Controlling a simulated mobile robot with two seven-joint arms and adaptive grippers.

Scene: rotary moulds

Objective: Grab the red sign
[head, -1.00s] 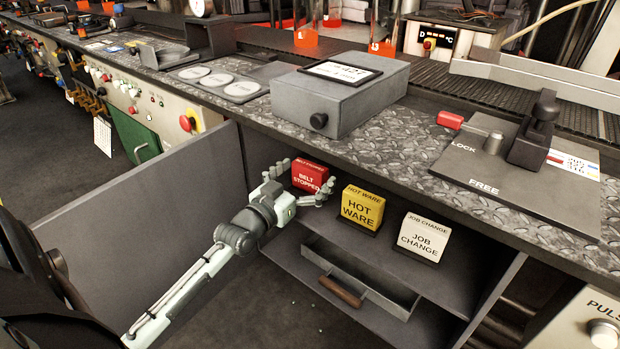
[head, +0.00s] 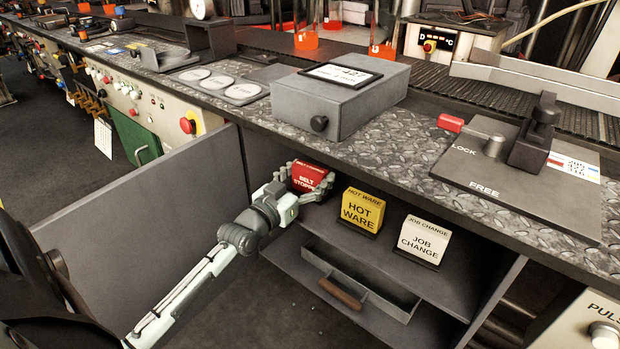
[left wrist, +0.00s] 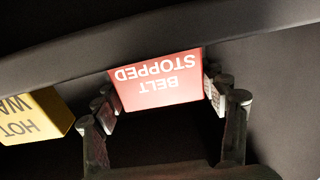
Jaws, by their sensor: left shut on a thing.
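The red sign (head: 309,176), lettered "BELT STOPPED", stands at the left end of the shelf inside the open cabinet. My left gripper (head: 308,186) is shut on it, with a finger on each side. In the left wrist view the red sign (left wrist: 158,82) appears upside down between the two fingers of the left gripper (left wrist: 163,100). Its lower part is partly hidden by the gripper in the head view. My right gripper is not in view.
A yellow "HOT WARE" sign (head: 362,211) and a white "JOB CHANGE" sign (head: 424,241) stand to the right on the shelf. A drawer (head: 360,285) is open below. The counter edge overhangs the shelf. The open cabinet door (head: 150,215) is at left.

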